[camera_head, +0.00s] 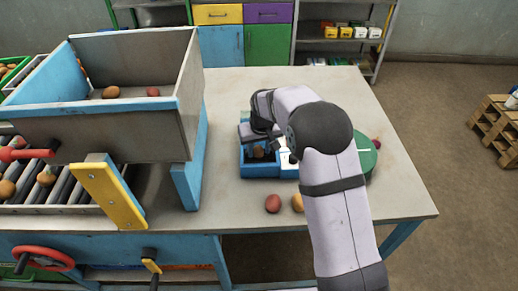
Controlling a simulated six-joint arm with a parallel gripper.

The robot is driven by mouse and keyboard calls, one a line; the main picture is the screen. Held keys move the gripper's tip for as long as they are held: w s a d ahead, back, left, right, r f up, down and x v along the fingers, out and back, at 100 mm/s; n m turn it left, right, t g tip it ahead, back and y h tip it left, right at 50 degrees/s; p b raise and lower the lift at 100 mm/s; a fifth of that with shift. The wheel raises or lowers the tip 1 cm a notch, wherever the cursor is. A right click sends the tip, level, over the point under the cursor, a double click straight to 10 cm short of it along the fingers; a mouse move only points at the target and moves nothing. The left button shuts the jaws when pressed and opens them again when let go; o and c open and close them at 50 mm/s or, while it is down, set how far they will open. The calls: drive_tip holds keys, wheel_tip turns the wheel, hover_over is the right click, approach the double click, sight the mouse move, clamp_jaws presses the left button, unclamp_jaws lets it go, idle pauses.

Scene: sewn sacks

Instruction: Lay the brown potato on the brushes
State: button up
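A brown potato (259,152) sits in the blue tray (258,171) near the middle of the table. My gripper (263,140) is low over this tray, at the potato. The fingers are small and dark, so I cannot tell whether they are open or closed on it. A bed of dark rollers (75,193), which look like the brushes, lies at the left below the hopper. Brown potatoes (46,178) rest on it.
The grey hopper (95,128) stands at left, holding a few potatoes. A red potato (272,203) and a yellowish potato (297,203) lie in front of the tray. A green round thing (367,154) is partly behind my arm. The table's right front is clear.

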drive_tip(key=shift+o, duration=0.6)
drive_tip(key=shift+v, duration=0.8)
drive_tip(key=b+v, duration=0.2)
drive_tip(key=v, duration=0.9)
drive_tip(key=shift+b, duration=0.4)
drive_tip(key=shift+d, duration=0.1)
drive_tip(key=s+d+f+g, duration=0.1)
drive_tip(key=s+d+f, duration=0.2)
drive_tip(key=s, duration=0.6)
drive_tip(key=s+d+f+m+g, duration=0.1)
drive_tip(key=s+d+f, duration=0.3)
drive_tip(key=s, duration=0.6)
drive_tip(key=s+d+f+m+g, duration=0.1)
drive_tip(key=s+d+f, duration=0.3)
drive_tip(key=s, duration=0.6)
drive_tip(key=shift+s+f, duration=0.15)
drive_tip(key=shift+f, duration=0.15)
